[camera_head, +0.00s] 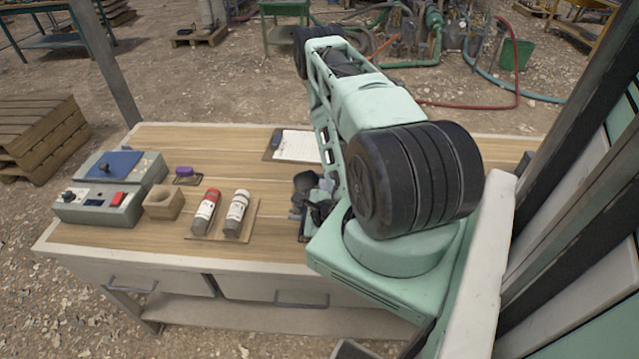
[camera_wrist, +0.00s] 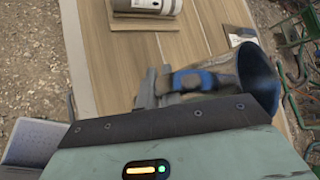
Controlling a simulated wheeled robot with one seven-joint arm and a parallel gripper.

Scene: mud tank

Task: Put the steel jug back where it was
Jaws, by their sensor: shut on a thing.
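The steel jug (camera_wrist: 223,70) shows in the wrist view, with a blue handle (camera_wrist: 192,79) and a wide mouth that is dark blue inside. My gripper (camera_wrist: 166,84) is shut on the blue handle. The jug's mouth faces right in that picture, over the wooden table top. I cannot tell whether its base touches the table. In the head view my gripper (camera_head: 312,197) is low over the table, right of two bottles, and my arm hides most of it; I cannot make out the jug there.
Left are a wooden block (camera_head: 164,203), a purple-topped item (camera_head: 184,172) and a grey device (camera_head: 110,187). A clipboard (camera_head: 296,147) lies at the back. The back-left table top is clear.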

